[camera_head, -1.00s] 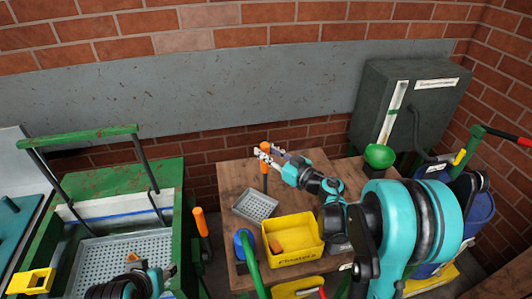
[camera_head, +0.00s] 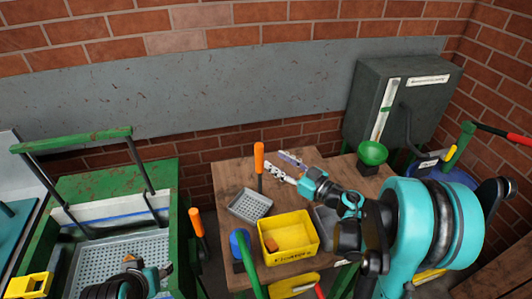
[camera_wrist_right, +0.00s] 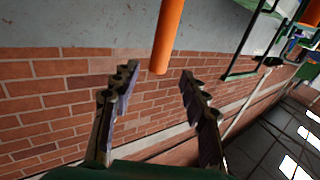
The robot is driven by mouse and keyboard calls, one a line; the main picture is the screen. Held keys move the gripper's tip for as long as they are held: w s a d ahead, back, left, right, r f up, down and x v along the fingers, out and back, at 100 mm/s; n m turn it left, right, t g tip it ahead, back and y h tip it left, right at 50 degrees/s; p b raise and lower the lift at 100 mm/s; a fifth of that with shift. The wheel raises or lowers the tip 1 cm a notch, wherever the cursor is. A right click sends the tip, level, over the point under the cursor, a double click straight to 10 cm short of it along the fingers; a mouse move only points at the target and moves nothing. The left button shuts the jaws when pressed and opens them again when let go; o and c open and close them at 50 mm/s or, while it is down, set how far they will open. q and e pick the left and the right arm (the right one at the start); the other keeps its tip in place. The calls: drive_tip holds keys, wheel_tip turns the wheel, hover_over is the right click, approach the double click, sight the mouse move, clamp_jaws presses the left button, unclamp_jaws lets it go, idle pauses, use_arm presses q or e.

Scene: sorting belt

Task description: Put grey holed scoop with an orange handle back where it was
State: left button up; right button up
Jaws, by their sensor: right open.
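The grey holed scoop (camera_head: 250,206) lies on the wooden table, left of the yellow bin. Its orange handle (camera_head: 259,158) stands upright from its back edge. My right gripper (camera_head: 276,164) is open and empty, just to the right of the handle and apart from it. In the right wrist view the orange handle (camera_wrist_right: 166,38) shows beyond the two open fingers (camera_wrist_right: 158,84). My left gripper (camera_head: 150,276) is low at the left, over the green machine's perforated tray; its fingers are too small and dark to judge.
A yellow bin (camera_head: 288,258) with an orange block (camera_head: 271,244) inside stands in front of the scoop. A green funnel (camera_head: 372,153) is at the right. A blue-capped item (camera_head: 240,242) and the table's bare left part (camera_head: 232,178) are nearby. Another orange handle (camera_head: 196,222) is beside the green machine (camera_head: 165,172).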

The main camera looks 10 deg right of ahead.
drive_tip(key=s+d+r+m+t+h, duration=0.35)
drive_tip(key=d+r+m+h, duration=0.55)
drive_tip(key=r+h, duration=0.35)
drive_tip(key=s+a+f+n+g+y, duration=0.1)
drive_tip(key=s+a+f+g, duration=0.4)
drive_tip(key=s+f, duration=0.3)
drive_tip(key=s+a+f+n+g+y, duration=0.1)
drive_tip(key=s+a+f+g, duration=0.5)
drive_tip(key=s+f, duration=0.3)
drive_tip(key=s, duration=0.2)
drive_tip(key=shift+s+f+y, duration=0.2)
drive_tip(key=shift+s+y, duration=0.15)
drive_tip(key=shift+s, duration=0.05)
